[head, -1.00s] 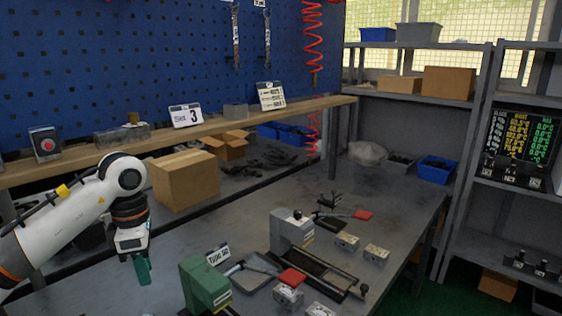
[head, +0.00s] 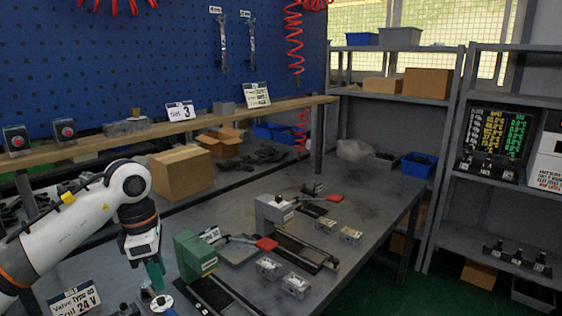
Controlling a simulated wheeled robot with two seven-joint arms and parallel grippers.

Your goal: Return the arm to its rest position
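My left arm comes in from the left, with its gripper (head: 154,274) pointing down over the near left part of the grey workbench (head: 349,191). The teal fingers are seen edge-on, so whether they are open or shut cannot be told. Small parts lie just below and beside the fingertips. Several metal valve blocks sit on the bench to the right, such as one block (head: 268,267) and another (head: 350,235). A green fixture (head: 194,254) and a grey fixture (head: 273,213) stand with red-handled levers. My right gripper is out of view.
A wooden shelf (head: 221,119) along the blue pegboard holds red-button boxes and a "Slot 3" sign (head: 180,111). A cardboard box (head: 182,173) stands behind my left arm. Metal racks stand at the right.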

